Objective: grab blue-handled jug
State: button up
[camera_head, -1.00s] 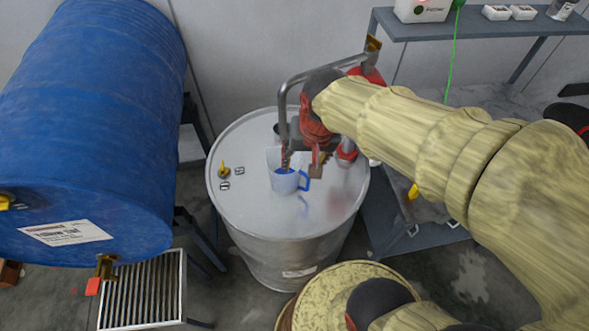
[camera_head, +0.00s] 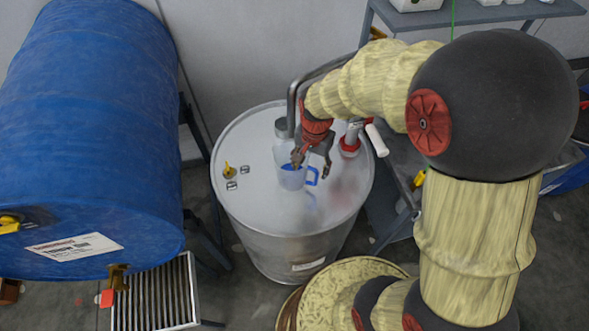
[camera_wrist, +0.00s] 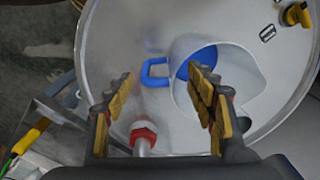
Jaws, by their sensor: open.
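The pale jug (camera_head: 291,181) stands upright on top of the silver drum (camera_head: 252,200). Its blue handle (camera_head: 312,176) points right in the head view. In the wrist view the jug (camera_wrist: 246,72) is at the right, with blue inside it, and its blue handle (camera_wrist: 148,74) points left. My gripper (camera_head: 312,166) is open and empty, with its fingers pointing down just above the jug and handle. In the wrist view the handle shows between the two fingers; the right finger hides part of the jug. I cannot tell whether a finger touches the jug.
A red-collared fitting (camera_head: 349,148) rises from the drum close right of my gripper, with a grey pipe (camera_head: 296,92) behind. A yellow valve (camera_head: 229,170) is on the drum's left. A large blue barrel (camera_head: 85,140) lies at left; a shelf (camera_head: 470,16) stands at back right.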

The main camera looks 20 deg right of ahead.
aim_at(311, 183)
jog(key=shift+w+a+f+m, duration=0.15)
jog(key=shift+f+m, duration=0.15)
jog(key=shift+f, duration=1.2)
jog(key=shift+d+f+b, duration=0.15)
jog(key=shift+f+b, duration=0.3)
jog(key=shift+f, duration=1.35)
jog(key=shift+d+f+b, duration=0.15)
jog(key=shift+f+b, duration=0.3)
jog(key=shift+f, duration=1.3)
jog(key=c, duration=0.3)
jog(key=c, duration=1.1)
grip_shut()
